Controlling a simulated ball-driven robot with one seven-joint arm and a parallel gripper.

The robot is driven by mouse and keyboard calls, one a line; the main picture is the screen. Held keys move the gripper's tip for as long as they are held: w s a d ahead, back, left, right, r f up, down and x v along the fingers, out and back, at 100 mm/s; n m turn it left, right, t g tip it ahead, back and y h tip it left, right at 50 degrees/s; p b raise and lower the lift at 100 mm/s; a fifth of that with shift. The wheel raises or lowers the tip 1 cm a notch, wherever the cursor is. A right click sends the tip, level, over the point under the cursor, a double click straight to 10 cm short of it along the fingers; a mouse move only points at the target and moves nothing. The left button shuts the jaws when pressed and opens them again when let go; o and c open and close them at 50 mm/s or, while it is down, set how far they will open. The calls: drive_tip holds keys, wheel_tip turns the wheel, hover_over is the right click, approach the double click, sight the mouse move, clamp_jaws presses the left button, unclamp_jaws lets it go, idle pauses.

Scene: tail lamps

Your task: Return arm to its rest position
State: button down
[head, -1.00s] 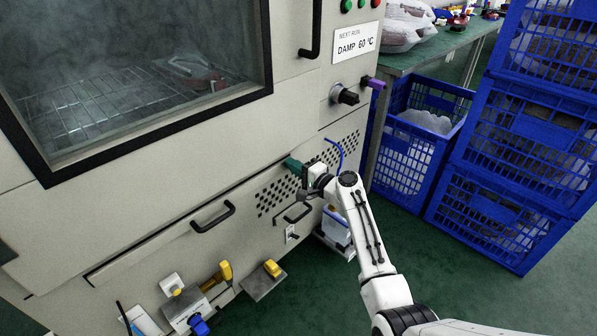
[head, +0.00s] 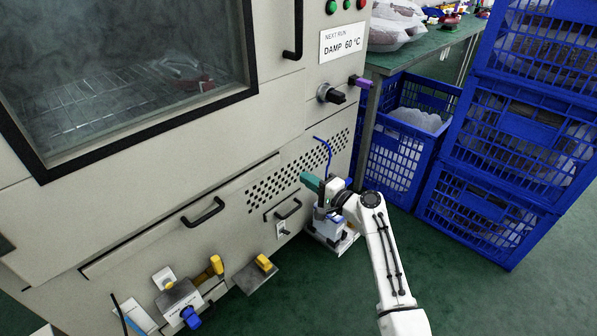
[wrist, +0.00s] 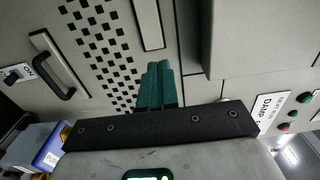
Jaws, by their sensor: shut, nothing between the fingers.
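My gripper (head: 311,182) is at the lower right of the cabinet front in the head view, beside the perforated vent panel. In the wrist view its green fingers (wrist: 157,84) are together, with nothing between them. My white arm reaches up to it from the bottom of the head view. I cannot tell how close the fingertips are to the panel.
The oven cabinet (head: 165,150) has a smoky window, a black knob (head: 330,94) and a drawer handle (head: 204,212). Blue crates (head: 500,185) stand stacked at right. A blue-and-white container (head: 328,222) sits just below my gripper. Green floor is free at lower right.

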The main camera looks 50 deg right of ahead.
drive_tip(key=shift+s, duration=1.55)
drive_tip(key=s+a+f+n+g+y, duration=0.2)
drive_tip(key=s+a+f+n+g, duration=0.25)
drive_tip(key=a, duration=0.45)
drive_tip(key=s+a+f+n+g+y, duration=0.35)
drive_tip(key=a+f+n, duration=0.2)
drive_tip(key=a, duration=0.35)
drive_tip(key=s+a+n+g+h, duration=0.2)
drive_tip(key=s+n+g+h, duration=0.15)
drive_tip(key=s, duration=0.85)
drive_tip(key=s+a+n+g+h, duration=0.2)
drive_tip(key=s+n+g, duration=0.25)
drive_tip(key=s, duration=0.65)
wheel_tip(320, 180, up, 23)
drive_tip(key=s+g+p, duration=0.1)
drive_tip(key=p, duration=2.2)
drive_tip(key=c, duration=1.8)
unclamp_jaws()
drive_tip(key=shift+f, duration=0.15)
